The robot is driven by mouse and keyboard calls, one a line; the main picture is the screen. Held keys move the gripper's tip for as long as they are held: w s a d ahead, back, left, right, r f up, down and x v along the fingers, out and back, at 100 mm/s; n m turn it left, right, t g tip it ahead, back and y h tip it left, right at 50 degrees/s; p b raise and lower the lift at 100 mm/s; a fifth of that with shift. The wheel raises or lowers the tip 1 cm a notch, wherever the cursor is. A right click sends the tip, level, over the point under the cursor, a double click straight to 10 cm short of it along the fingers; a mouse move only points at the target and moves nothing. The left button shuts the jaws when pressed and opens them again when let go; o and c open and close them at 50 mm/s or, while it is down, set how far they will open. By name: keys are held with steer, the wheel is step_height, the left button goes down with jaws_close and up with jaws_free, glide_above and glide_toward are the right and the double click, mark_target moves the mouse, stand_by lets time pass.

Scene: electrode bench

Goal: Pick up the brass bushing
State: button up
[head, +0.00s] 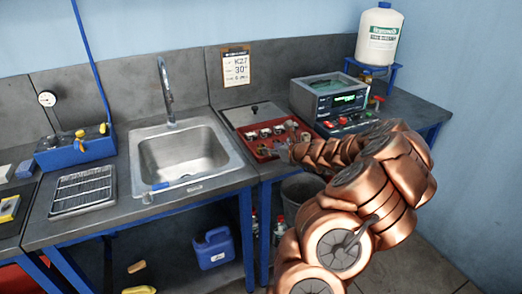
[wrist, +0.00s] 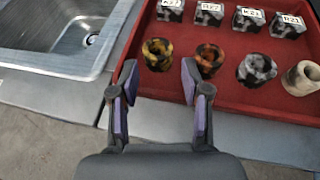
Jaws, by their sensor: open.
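The brass bushing (wrist: 157,53) is a dark-mottled yellow ring near the front edge of a red tray (wrist: 228,92), the leftmost of a row in the wrist view. My gripper (wrist: 158,72) is open and empty. Its two fingertips are spread left and right, with the bushing showing between and just beyond them; no contact is visible. In the head view my gripper (head: 284,152) is small, over the front right of the tray (head: 249,146), and the brass bushing cannot be made out there.
A copper-coloured bushing (wrist: 208,58), a grey one (wrist: 257,68) and a beige one (wrist: 302,77) stand to the right. Labelled blocks (wrist: 209,14) line the row behind. A sink (head: 184,153) lies left of the tray, and an instrument box (head: 330,99) stands to its right.

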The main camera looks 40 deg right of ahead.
mark_target(262, 146)
steer(key=shift+p+x, duration=0.8)
steer(key=shift+x, duration=2)
steer(key=shift+w+a+r, duration=0.1)
jaws_close()
